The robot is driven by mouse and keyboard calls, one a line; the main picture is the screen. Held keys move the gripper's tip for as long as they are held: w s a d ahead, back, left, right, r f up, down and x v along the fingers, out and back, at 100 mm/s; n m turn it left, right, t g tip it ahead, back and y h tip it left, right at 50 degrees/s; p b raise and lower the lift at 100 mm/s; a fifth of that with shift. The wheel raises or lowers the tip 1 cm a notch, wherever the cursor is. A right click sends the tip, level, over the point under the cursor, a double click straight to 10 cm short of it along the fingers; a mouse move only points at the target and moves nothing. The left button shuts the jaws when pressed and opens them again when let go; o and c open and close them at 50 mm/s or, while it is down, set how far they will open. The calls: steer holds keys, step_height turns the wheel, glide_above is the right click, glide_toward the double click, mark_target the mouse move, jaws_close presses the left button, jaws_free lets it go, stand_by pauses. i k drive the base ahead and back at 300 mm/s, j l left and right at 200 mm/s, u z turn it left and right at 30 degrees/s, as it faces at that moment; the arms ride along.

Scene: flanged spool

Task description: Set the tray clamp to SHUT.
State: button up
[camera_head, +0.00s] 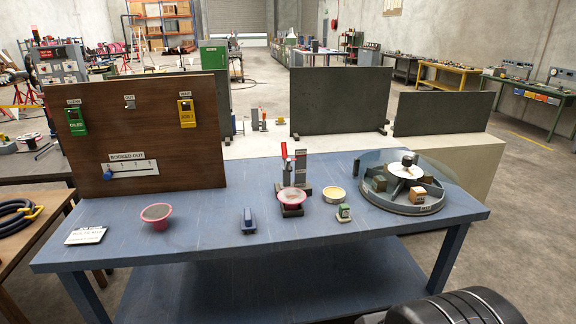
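A grey upright fixture (299,168) with a red handle (284,151) stands at the middle of the blue table and looks like the tray clamp. The handle points up. Its label is too small to read, so I cannot tell whether it is open or shut. A pink-rimmed round piece (291,198), perhaps a flanged spool, sits at the fixture's front foot. My gripper is not in view; a dark rounded part at the bottom right seems to be mine.
A round grey compartment tray (424,208) with a clear cover holds blocks at the right. A brown panel (150,140) rises at the left. The table's front strip is clear.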

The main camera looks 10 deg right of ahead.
mark_target(287, 161)
steer(key=i+z, duration=0.2)
steer(key=i, duration=0.85)
steer(key=i+j+z, duration=0.2)
steer(key=i, duration=0.85)
